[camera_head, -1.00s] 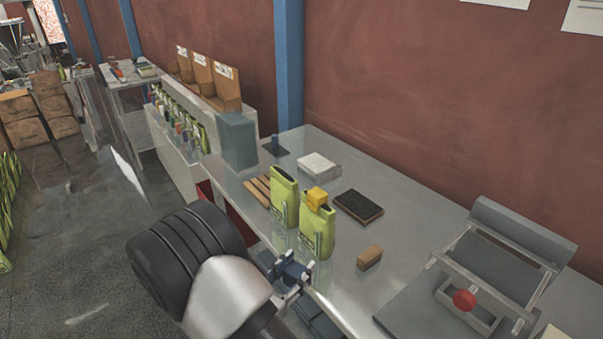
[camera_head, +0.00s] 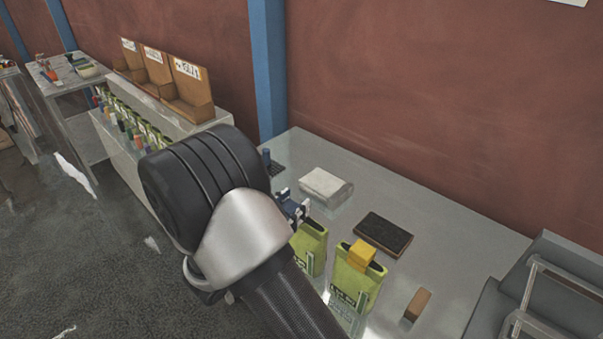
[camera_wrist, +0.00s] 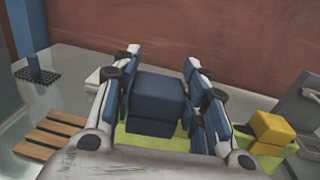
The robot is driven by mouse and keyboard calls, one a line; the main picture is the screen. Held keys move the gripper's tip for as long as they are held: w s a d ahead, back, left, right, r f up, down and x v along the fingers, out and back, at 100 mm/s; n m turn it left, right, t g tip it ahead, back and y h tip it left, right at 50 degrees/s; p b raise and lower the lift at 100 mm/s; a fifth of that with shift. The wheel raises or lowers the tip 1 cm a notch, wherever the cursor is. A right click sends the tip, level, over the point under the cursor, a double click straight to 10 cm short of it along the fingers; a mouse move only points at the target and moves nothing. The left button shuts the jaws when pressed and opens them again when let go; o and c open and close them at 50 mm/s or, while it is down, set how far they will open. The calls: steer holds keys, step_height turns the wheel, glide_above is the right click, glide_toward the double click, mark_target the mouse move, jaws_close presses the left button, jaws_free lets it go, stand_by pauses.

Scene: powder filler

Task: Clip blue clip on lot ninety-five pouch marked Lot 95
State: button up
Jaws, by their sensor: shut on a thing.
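My gripper (camera_head: 293,208) is shut on a blue clip (camera_wrist: 157,102), seen between the fingers in the wrist view. A green pouch (camera_head: 309,252) stands upright on the bench just below the gripper. Its lime top edge shows under the fingers in the wrist view (camera_wrist: 150,142). The clip is above or at this top; I cannot tell whether they touch. A second green pouch (camera_head: 354,285) stands to the right with a yellow clip (camera_head: 361,253) on its top. The pouch lettering is too small or covered to read surely.
On the bench (camera_head: 440,220) are a white block (camera_head: 326,186), a dark pad (camera_head: 384,235) and a brown block (camera_head: 416,304). A grey machine (camera_head: 560,290) stands at right. A wooden slatted rack (camera_wrist: 52,136) is left of the pouch. A blue post (camera_wrist: 33,66) stands behind.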

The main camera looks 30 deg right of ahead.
mark_target(306, 220)
steer(key=d+r+m+g, duration=0.1)
steer(key=d+r, duration=0.3)
steer(key=shift+d+r+h+p, duration=0.15)
steer(key=shift+r+h+p, duration=0.15)
steer(key=shift+r+p, duration=0.1)
steer(key=shift+s, duration=0.1)
steer(key=shift+f+b, duration=2.35)
steer(key=shift+f, duration=1.05)
steer(key=shift+f+b, duration=0.6)
steer(key=shift+f, duration=0.2)
steer(key=o, duration=1)
steer(key=shift+c, duration=0.2)
